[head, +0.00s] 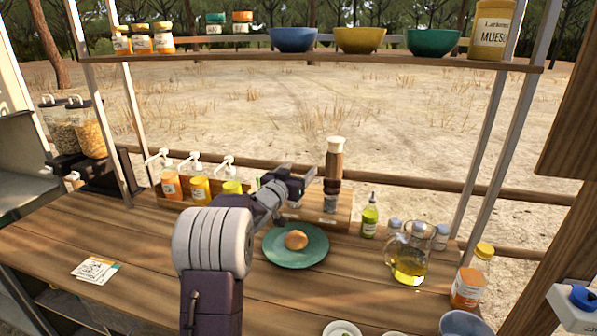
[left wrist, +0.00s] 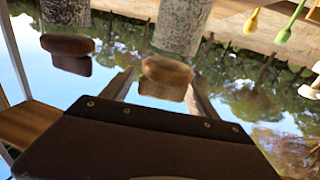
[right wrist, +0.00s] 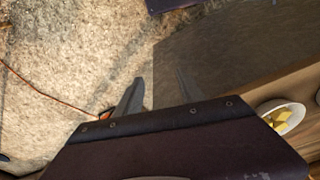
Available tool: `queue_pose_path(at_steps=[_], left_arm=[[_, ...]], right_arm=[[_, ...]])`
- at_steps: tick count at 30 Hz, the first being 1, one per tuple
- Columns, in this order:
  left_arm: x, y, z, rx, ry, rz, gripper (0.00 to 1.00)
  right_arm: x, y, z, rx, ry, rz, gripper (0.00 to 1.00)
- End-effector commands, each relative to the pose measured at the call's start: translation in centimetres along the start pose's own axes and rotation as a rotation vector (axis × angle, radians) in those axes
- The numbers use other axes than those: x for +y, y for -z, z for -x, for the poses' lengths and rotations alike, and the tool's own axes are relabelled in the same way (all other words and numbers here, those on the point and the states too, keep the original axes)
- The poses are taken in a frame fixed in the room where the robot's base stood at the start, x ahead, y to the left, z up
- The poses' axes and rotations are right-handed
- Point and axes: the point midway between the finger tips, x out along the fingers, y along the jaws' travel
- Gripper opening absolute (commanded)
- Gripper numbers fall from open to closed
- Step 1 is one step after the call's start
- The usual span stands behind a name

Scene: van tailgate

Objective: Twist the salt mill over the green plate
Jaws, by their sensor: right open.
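A green plate (head: 283,258) with a round bread roll (head: 296,240) on it lies on the wooden counter. A tall brown mill with a pale top (head: 334,165) stands upright behind it, just right of my left gripper (head: 300,186). In the left wrist view, the brown top of one mill (left wrist: 166,72) appears between my spread left fingers, without a clear grip. A second brown top (left wrist: 68,45) is off to the left. My left gripper hides most of the nearer mill in the head view; I cannot tell which holds salt. My right gripper (right wrist: 160,90) is open and empty.
Pump bottles (head: 200,188) stand left of my left gripper. An oil bottle (head: 370,216), a glass jug (head: 409,255) and an orange-labelled bottle (head: 472,276) stand to the right. A shelf (head: 300,55) with bowls hangs above. The front left counter is mostly clear, apart from cards (head: 97,270).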

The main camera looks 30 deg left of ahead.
Motion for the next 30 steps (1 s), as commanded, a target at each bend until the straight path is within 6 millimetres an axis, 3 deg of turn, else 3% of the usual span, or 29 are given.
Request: queue_pose_path(at_steps=[5, 12, 18, 30], left_arm=[[0.0, 0.0, 1.0, 0.001, 0.001, -0.001, 0.69], [-0.1, 0.0, 5.7, 0.001, 0.003, -0.001, 0.69], [-0.1, 0.0, 8.5, 0.001, 0.002, -0.001, 0.69], [0.0, 0.0, 9.1, 0.000, 0.000, 0.000, 0.69]], right_arm=[[0.0, 0.0, -0.2, 0.000, 0.000, 0.000, 0.46], [0.0, -0.1, -0.6, 0.000, 0.000, 0.000, 0.46], [0.0, -0.1, -0.7, 0.000, 0.000, 0.000, 0.46], [0.0, -0.1, -0.7, 0.000, 0.000, 0.000, 0.46]])
